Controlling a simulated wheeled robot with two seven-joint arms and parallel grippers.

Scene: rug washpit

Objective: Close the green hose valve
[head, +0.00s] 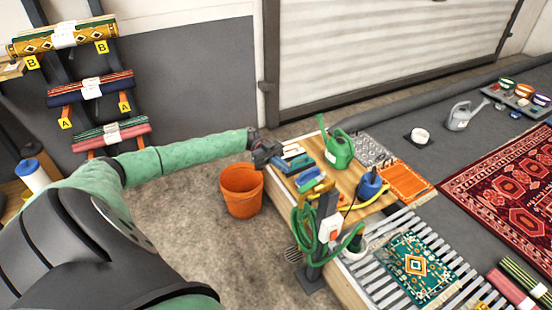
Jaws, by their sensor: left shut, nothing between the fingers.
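A green hose (304,225) hangs coiled on a dark post (314,268) at the near left corner of the wooden table. A small white box with a red part (334,232) sits on the post. The valve itself is too small to make out, so I cannot tell whether it is open or closed. My left gripper (272,154) is shut and empty. It is at the table's left edge by the brushes, behind the post and apart from it. My right gripper is not in view.
An orange bucket (241,192) stands on the floor below my left forearm. Several brushes (298,162), a green watering can (338,150) and a blue container (369,184) crowd the table (351,178). A slatted rack (384,262) holds a small rug (415,266). Floor left of the post is clear.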

